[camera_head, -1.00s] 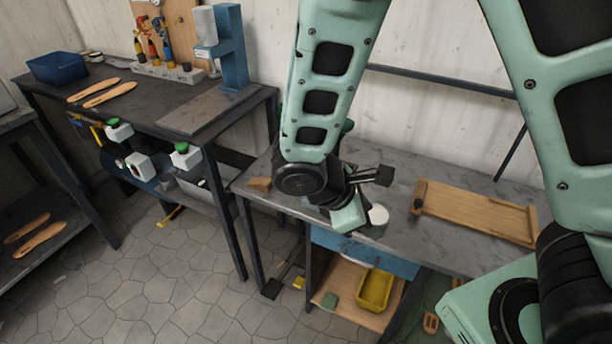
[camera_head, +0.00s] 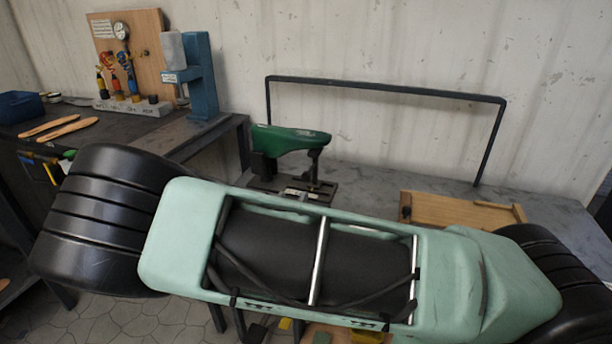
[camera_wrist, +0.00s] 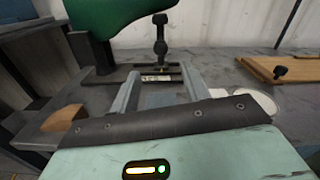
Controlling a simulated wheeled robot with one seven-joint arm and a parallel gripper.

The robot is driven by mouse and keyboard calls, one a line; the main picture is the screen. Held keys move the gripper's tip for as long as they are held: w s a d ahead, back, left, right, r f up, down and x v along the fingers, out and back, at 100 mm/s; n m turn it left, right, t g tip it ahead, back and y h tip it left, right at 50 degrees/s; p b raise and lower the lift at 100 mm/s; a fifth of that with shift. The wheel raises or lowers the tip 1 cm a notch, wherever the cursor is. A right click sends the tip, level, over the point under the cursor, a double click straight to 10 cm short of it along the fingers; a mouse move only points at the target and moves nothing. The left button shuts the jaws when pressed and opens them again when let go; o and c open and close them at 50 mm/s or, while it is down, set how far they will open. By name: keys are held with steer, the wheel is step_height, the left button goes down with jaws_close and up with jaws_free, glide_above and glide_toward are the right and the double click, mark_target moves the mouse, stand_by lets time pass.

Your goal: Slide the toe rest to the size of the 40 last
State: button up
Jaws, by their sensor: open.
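The green last (camera_head: 290,138) sits on a dark stand on the bench, its toe pointing right; its lower part also shows in the wrist view (camera_wrist: 105,14). The toe rest (camera_head: 314,165) is a dark upright post under the toe. In the wrist view the toe rest (camera_wrist: 160,40) stands straight ahead on the stand's base plate (camera_wrist: 128,74), behind a small pale scale strip (camera_wrist: 158,78). Its marks are too small to read. My gripper (camera_wrist: 160,88) is open and empty, fingers low, short of the post and apart from it. In the head view my arm hides the gripper.
A wooden board (camera_head: 450,210) with a dark knob lies on the bench to the right. A white round thing (camera_wrist: 256,100) is right of my gripper, a wooden block (camera_wrist: 64,118) left. A blue press (camera_head: 200,80) stands on the left bench.

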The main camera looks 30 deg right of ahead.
mark_target(305, 179)
steer(key=x, duration=1.3)
steer(key=shift+w+d, duration=0.1)
steer(key=shift+d, duration=0.1)
steer(key=shift+p, duration=0.3)
jaws_close()
